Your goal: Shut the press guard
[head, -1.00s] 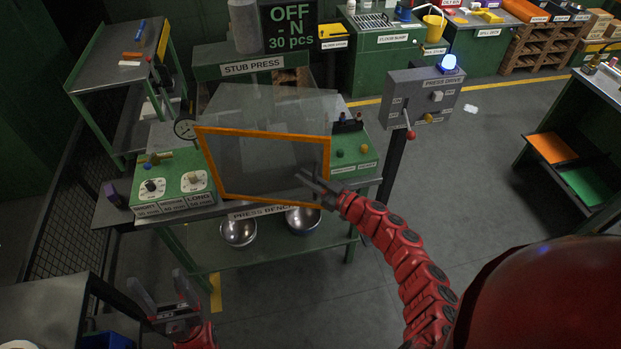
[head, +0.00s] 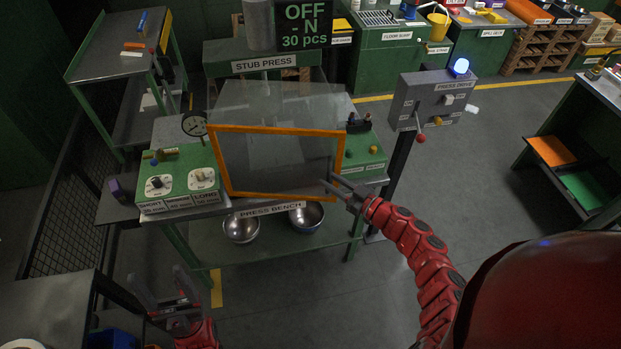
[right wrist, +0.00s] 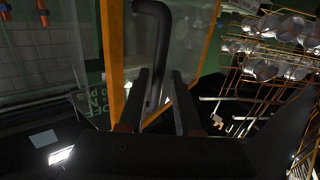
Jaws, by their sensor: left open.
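The press guard (head: 333,160) is a clear panel in an orange frame, standing tilted over the front of the press bench (head: 270,208). How far it stands from shut is hard to judge. My right gripper (head: 328,180) is at the frame's lower right corner. In the right wrist view the orange frame edge (right wrist: 112,60) and a black bent handle (right wrist: 160,45) show. The open fingers of my right gripper (right wrist: 160,75) are on either side of the handle's lower part, with a gap visible. My left gripper (head: 158,285) is open and empty, low in front of the bench.
The press drive box (head: 432,98) with a red-knobbed lever stands right of the bench. Two metal bowls (head: 241,228) are on the lower shelf. A grey table (head: 45,310) is at lower left.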

